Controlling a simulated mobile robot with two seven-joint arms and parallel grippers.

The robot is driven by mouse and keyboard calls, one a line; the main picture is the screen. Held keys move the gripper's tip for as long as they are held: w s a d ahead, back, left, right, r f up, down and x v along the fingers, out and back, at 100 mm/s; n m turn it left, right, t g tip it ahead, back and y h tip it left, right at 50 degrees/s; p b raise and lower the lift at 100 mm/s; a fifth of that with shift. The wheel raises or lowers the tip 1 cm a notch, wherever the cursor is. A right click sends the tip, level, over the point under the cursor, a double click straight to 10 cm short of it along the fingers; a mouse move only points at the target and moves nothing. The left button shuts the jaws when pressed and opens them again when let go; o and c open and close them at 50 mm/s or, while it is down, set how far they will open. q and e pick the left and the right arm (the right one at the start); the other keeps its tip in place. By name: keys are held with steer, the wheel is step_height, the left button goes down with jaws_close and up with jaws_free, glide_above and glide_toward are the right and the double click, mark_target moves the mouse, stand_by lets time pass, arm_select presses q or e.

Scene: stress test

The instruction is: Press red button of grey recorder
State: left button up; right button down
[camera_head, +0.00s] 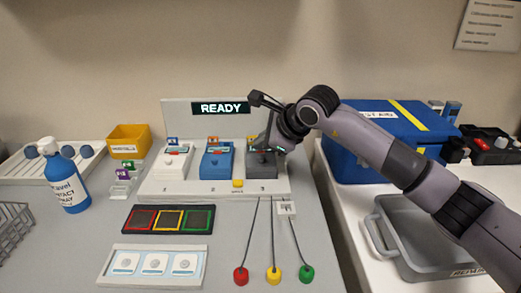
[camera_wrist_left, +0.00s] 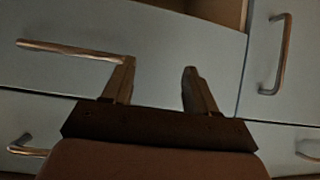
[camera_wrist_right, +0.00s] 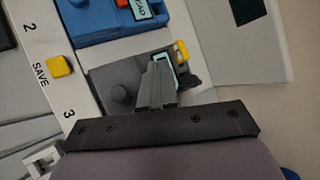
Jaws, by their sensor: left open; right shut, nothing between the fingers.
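The grey recorder (camera_head: 262,164) sits at place 3, the right end of the white stand (camera_head: 215,188). In the right wrist view the grey recorder (camera_wrist_right: 118,94) shows a round knob and a small lit screen beside my fingers. Its red button is not visible; my fingers cover part of its top. My right gripper (camera_head: 268,143) is shut and empty, pointing down over the recorder; its closed fingers also show in the right wrist view (camera_wrist_right: 158,72). I cannot tell whether they touch it. My left gripper (camera_wrist_left: 158,68) is open and empty in front of grey drawers.
A blue recorder (camera_head: 216,162) and a white recorder (camera_head: 174,162) stand to the left. A yellow SAVE button (camera_head: 238,183) is on the stand's front. A sign (camera_head: 222,108) reads READY. A blue box (camera_head: 385,140) and grey tray (camera_head: 425,240) are at right.

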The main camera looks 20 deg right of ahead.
steer(key=shift+r+p, duration=0.3)
steer(key=shift+r, duration=0.4)
step_height(320, 180, up, 5)
steer(key=p, duration=0.2)
steer(key=shift+p, duration=0.4)
stand_by(0.5)
